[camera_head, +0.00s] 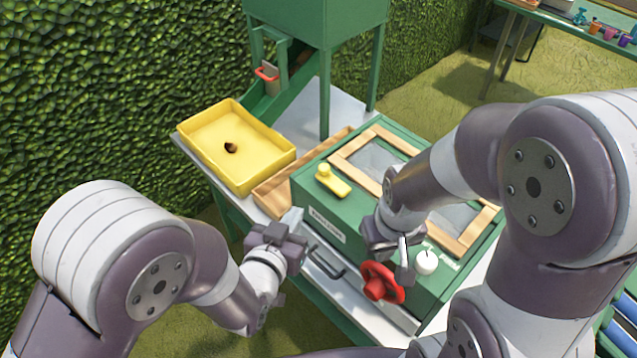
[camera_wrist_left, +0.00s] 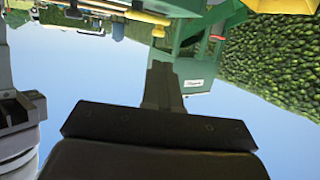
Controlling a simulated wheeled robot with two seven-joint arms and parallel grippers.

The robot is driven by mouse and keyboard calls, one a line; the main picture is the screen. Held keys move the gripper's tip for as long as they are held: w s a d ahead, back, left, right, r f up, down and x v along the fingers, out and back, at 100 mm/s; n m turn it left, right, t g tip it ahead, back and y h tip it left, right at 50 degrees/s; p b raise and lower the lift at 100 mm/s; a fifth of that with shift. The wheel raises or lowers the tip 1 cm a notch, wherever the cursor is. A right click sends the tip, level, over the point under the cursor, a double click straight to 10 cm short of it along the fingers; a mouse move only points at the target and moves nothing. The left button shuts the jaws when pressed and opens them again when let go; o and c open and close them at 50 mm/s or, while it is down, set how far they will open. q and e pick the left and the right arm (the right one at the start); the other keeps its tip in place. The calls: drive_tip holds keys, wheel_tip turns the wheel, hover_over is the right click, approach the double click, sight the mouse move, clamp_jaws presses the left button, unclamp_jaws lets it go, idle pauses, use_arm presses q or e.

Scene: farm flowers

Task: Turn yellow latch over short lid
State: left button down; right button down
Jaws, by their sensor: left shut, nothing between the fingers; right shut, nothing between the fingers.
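The yellow latch (camera_head: 333,182) lies on top of the green box (camera_head: 320,205), near its left front corner. It has a round knob and a flat bar, and sits beside a wood-framed lid (camera_head: 375,150) with a grey panel. A second wood-framed lid (camera_head: 465,225) is partly hidden by my right arm; I cannot tell which is the short one. My left gripper (camera_head: 292,218) is shut and empty, in front of the box's left corner, apart from the latch; it shows in the left wrist view (camera_wrist_left: 165,75). My right gripper (camera_head: 405,258) is shut and empty by the red handwheel (camera_head: 382,283).
A yellow tray (camera_head: 265,160) with a small dark object stands on the table at left. A wooden tray (camera_head: 275,190) lies between it and the box. A white knob (camera_head: 427,262) is near my right gripper. A green hopper (camera_head: 315,25) rises behind.

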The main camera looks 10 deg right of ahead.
sight(323, 171)
drive_tip(key=shift+w+a, duration=0.1)
drive_tip(key=shift+w, duration=0.05)
